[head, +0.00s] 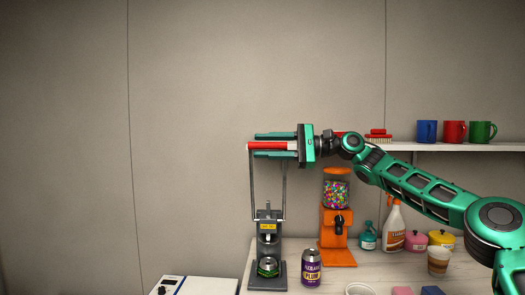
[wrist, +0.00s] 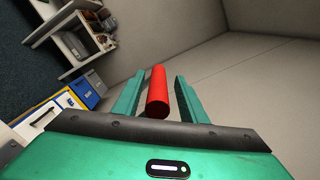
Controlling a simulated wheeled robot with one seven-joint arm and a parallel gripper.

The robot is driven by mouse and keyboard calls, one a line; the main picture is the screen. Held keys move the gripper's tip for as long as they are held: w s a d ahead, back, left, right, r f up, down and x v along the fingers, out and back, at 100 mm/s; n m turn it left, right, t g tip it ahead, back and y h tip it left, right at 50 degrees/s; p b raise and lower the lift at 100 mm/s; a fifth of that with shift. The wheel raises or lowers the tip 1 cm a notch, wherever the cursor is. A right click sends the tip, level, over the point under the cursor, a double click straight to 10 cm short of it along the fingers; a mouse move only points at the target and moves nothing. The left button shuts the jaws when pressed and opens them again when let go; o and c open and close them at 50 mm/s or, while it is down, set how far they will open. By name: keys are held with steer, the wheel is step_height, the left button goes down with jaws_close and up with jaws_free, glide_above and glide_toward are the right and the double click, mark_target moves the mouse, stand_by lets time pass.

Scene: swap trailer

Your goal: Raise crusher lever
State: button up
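My gripper (head: 257,145) reaches in from the right at handle height, one finger above and one below the red handle. In the wrist view the red handle (wrist: 157,92) lies between the fingers with a gap on each side, so my gripper is open around it. The handle's right end is near my palm.
A purple can (head: 311,267) stands right of the crusher. An orange candy dispenser (head: 335,228), a spray bottle (head: 394,228) and a paper cup (head: 438,261) stand farther right. A shelf (head: 455,147) with mugs is behind my arm. Left of the lever is bare wall.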

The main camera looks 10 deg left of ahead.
steer(key=w+d, duration=0.1)
steer(key=d, duration=0.9)
steer(key=shift+f, duration=0.1)
